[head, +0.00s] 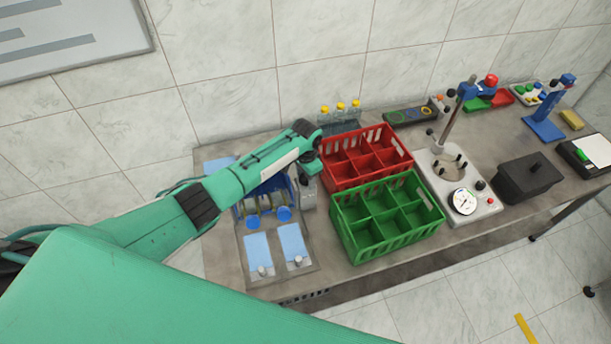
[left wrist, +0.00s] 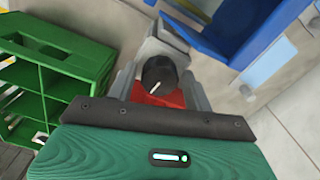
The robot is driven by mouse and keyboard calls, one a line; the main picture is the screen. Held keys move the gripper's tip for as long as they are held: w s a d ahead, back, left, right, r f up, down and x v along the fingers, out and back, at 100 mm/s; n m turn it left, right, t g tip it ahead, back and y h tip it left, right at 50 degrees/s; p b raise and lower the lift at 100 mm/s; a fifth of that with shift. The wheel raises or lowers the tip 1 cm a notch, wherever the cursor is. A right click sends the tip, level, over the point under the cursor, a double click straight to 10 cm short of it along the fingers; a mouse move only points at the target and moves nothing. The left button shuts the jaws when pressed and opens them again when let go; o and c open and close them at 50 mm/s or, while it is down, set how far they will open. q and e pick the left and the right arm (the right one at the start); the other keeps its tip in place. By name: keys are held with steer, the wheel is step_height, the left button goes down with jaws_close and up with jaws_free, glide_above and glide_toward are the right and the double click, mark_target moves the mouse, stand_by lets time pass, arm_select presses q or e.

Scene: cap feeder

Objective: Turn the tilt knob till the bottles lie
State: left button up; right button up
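The black tilt knob (left wrist: 160,75), with a white pointer mark, shows in the left wrist view on a grey block. It sits between the two grey fingers of my left gripper (left wrist: 159,88), with gaps seen on both sides. In the head view my left gripper (head: 308,172) points down beside the right side of the blue feeder (head: 239,211), and the knob is hidden there. Several pale bottles (head: 266,203) sit in the feeder, partly behind my arm; their exact tilt is hard to tell. My right gripper is not in view.
A green crate (head: 392,245) stands close to the right of my left gripper, with a red crate (head: 368,184) behind it. A rack with yellow-capped bottles (head: 341,112) stands at the back. Two light blue pads (head: 258,250) lie in front of the feeder. A gauge device (head: 463,202) stands farther right.

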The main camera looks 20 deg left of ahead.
arm_select(q)
steer(key=c, duration=0.7)
steer(key=m, duration=0.3)
steer(key=shift+m, duration=0.3)
steer(key=o, duration=0.8)
steer(key=shift+r, duration=0.1)
steer(key=o, duration=0.3)
steer(key=shift+o, duration=0.2)
steer(key=shift+r, duration=3.45)
